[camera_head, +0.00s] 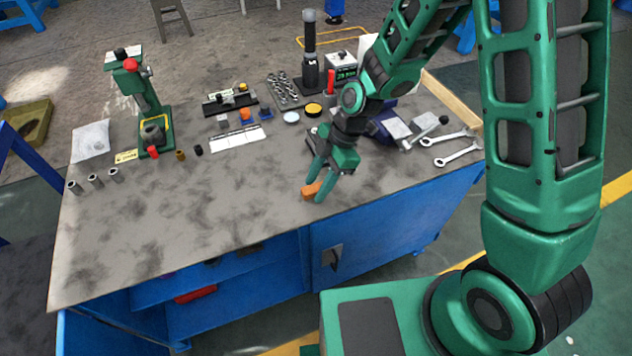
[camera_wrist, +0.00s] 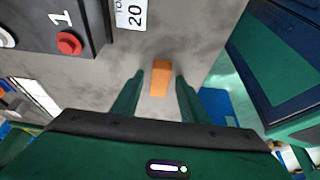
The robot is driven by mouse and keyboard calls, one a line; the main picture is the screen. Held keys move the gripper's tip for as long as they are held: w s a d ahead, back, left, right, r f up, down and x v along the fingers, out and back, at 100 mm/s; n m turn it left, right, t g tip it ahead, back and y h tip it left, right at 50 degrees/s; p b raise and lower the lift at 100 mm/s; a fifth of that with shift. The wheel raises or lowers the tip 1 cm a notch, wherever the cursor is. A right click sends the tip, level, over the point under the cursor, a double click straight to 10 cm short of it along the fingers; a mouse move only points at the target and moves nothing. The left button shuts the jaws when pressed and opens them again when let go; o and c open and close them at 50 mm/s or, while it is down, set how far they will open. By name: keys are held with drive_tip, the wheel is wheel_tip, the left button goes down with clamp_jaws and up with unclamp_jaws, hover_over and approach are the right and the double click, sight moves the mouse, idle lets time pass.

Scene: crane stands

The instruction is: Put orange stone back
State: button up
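The orange stone (camera_head: 309,190) is a small block on the grey bench top near its front edge. In the wrist view the orange stone (camera_wrist: 160,78) lies lengthwise between my fingertips, with a gap on each side. My gripper (camera_head: 315,191) points down at it with the fingers spread on either side. In the wrist view my gripper (camera_wrist: 160,85) is open and holds nothing. Part of the stone is hidden by a finger in the head view. I cannot tell which spot on the bench is its place.
A green press (camera_head: 148,105) stands at the bench's left. A black stand (camera_head: 310,60), a socket tray (camera_head: 285,90), a white strip (camera_head: 240,138) and a small orange piece (camera_head: 246,114) are at the back. Wrenches (camera_head: 455,155) lie right. The bench's front left is clear.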

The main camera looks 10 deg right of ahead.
drive_tip(key=w+v, duration=0.1)
drive_tip(key=v, duration=1)
drive_tip(key=shift+d+f, duration=0.15)
drive_tip(key=shift+d, duration=0.1)
drive_tip(key=s+d+r+m+h, duration=0.1)
drive_tip(key=s+d+r+m, duration=0.2)
drive_tip(key=d+m, duration=0.3)
drive_tip(key=s+d+r+m+t+h, duration=0.1)
drive_tip(key=s+d+r+m, duration=0.15)
drive_tip(key=d, duration=0.55)
drive_tip(key=s+d+r+m+h, duration=0.1)
drive_tip(key=s+d+r+m, duration=0.15)
drive_tip(key=d+m, duration=0.4)
drive_tip(key=s+d+r+m, duration=0.2)
drive_tip(key=s+d+m, duration=0.2)
drive_tip(key=s+m, duration=0.2)
drive_tip(key=s+d+r+m+h, duration=0.1)
drive_tip(key=s+d+m, duration=0.4)
drive_tip(key=s, duration=0.4)
drive_tip(key=shift+d+r+m, duration=0.3)
drive_tip(key=shift+r+m, duration=0.1)
drive_tip(key=shift+m, duration=0.4)
